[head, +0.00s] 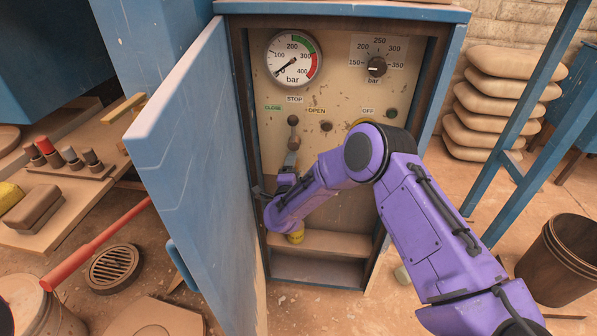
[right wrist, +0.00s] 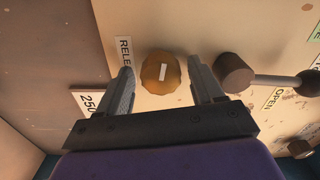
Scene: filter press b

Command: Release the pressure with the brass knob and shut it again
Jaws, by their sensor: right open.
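The brass knob (right wrist: 160,72), with a white mark on its face, sits on the panel in the right wrist view. A partly covered label beginning "RELE" (right wrist: 124,55) is beside it. My right gripper (right wrist: 160,76) is open, one finger on each side of the knob, with gaps visible; depth is hard to judge. In the head view my right gripper (head: 287,172) is low on the cabinet panel and the knob is hidden behind it. My left gripper is not in view.
A lever (right wrist: 285,80) with a ball end stands close beside the right finger. The blue cabinet door (head: 195,150) is open on the left. A dial (head: 376,67) is at the panel's top right. A dark bucket (head: 560,260) stands on the floor at right.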

